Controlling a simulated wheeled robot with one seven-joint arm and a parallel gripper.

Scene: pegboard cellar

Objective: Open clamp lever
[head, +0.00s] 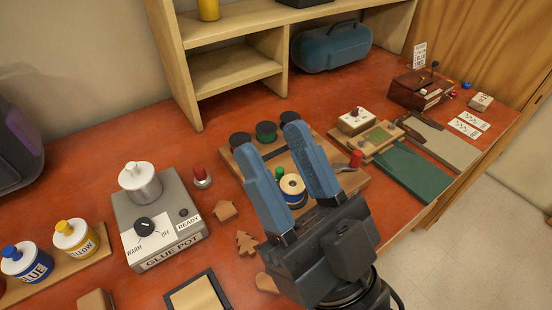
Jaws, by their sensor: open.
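My gripper (268,140) has two blue fingers, spread apart and empty, above the wooden board (353,183) on the red-brown bench. A small red grip (356,159) with a grey metal piece beside it shows at the right of this board, just right of the gripper. It looks like the clamp lever, but its pose is too small to tell. Between the fingers I see a spool-like round thing (292,186) with a pale top and a small green piece (279,173). The fingers and wrist hide part of the board.
The glue pot (158,225) and a red button (202,177) stand left. Small wooden cut-outs (247,243) lie in front. A green mat (411,172) and a brown box (420,88) are right. Bare bench (90,150) shows behind the pot.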

